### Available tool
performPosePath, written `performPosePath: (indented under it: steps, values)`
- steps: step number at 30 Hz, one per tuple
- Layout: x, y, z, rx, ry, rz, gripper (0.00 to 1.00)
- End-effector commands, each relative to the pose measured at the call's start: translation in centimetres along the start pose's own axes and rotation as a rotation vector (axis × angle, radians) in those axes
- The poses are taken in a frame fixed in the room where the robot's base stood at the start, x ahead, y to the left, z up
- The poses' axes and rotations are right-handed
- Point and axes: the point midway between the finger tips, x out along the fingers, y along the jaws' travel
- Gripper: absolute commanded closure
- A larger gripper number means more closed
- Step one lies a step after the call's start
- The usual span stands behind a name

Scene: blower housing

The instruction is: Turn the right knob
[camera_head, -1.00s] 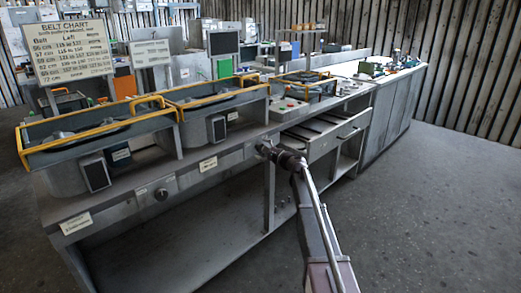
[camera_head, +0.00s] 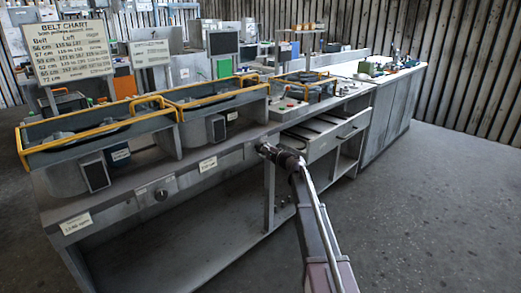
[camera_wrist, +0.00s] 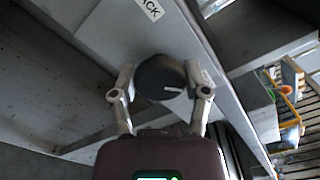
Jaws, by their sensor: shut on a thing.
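The right knob (camera_wrist: 161,78) is round and black with a white pointer line, on the grey front panel of the bench. In the wrist view my gripper (camera_wrist: 160,88) has one finger on each side of it and is shut on it. In the head view my gripper (camera_head: 268,150) is at the bench front and hides the right knob. The left knob (camera_head: 161,195) is dark and sits on the same front panel further left, apart from my gripper.
Two yellow-rimmed blower housings (camera_head: 95,128) stand on the grey bench (camera_head: 200,185). An open drawer (camera_head: 325,132) juts out just right of my gripper. A belt chart sign (camera_head: 68,50) stands at the left. The floor (camera_head: 440,200) at the right is clear.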

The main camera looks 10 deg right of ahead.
Motion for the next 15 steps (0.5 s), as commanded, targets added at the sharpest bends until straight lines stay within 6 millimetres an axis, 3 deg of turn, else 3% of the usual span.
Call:
performPosePath:
  steps: [15]
  values:
    - [0.16,0.06,0.04,-0.247,-0.002,0.0,0.88]
